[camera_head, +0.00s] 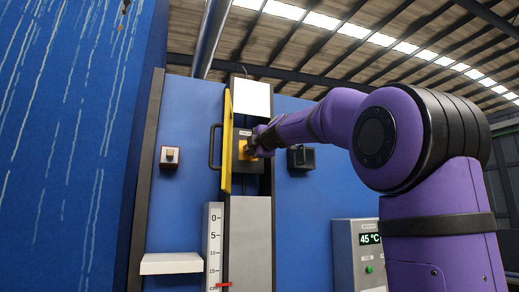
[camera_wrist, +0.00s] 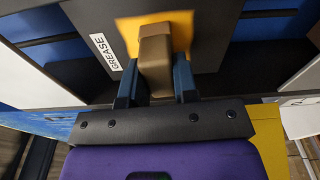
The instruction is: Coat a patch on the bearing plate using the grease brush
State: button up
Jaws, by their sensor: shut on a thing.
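My gripper (camera_wrist: 156,78) is shut on a tan block-like handle (camera_wrist: 154,48), which I take to be the grease brush. The handle sits between the two blue fingers. Its far end lies over a yellow-orange patch (camera_wrist: 127,28) on a grey plate (camera_wrist: 90,15) labelled GREASE; whether it touches cannot be told. In the head view my gripper (camera_head: 252,147) is at the dark plate (camera_head: 242,136) inside the narrow bay. Part of the yellow patch (camera_head: 241,151) shows there beside the fingers. The brush's working end is hidden.
An open yellow door (camera_head: 227,125) with a black handle (camera_head: 214,147) stands close left of my gripper. A black box (camera_head: 301,158) is on the blue wall to the right. Below are a white shelf (camera_head: 171,263), a scale (camera_head: 213,245) and a control box (camera_head: 358,255) reading 45 °C.

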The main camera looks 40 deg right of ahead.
jog(key=shift+w+a, duration=0.3)
jog(key=shift+a, duration=0.7)
jog(key=shift+w+a, duration=0.3)
jog(key=shift+a, duration=0.65)
jog(key=shift+r, duration=0.4)
jog(key=s+d, duration=0.2)
jog(key=d, duration=0.5)
jog(key=shift+d, duration=0.15)
jog(key=shift+s, duration=0.15)
jog(key=shift+s+a, duration=0.3)
jog(key=shift+s, duration=0.65)
jog(key=shift+s+a, duration=0.25)
jog(key=shift+s, duration=0.65)
jog(key=shift+s+a, duration=0.3)
jog(key=shift+s, duration=0.65)
jog(key=shift+s, duration=0.1)
jog(key=shift+s+a, duration=0.2)
jog(key=shift+s, duration=0.5)
jog(key=shift+s+a, duration=0.2)
jog(key=shift+s, duration=0.45)
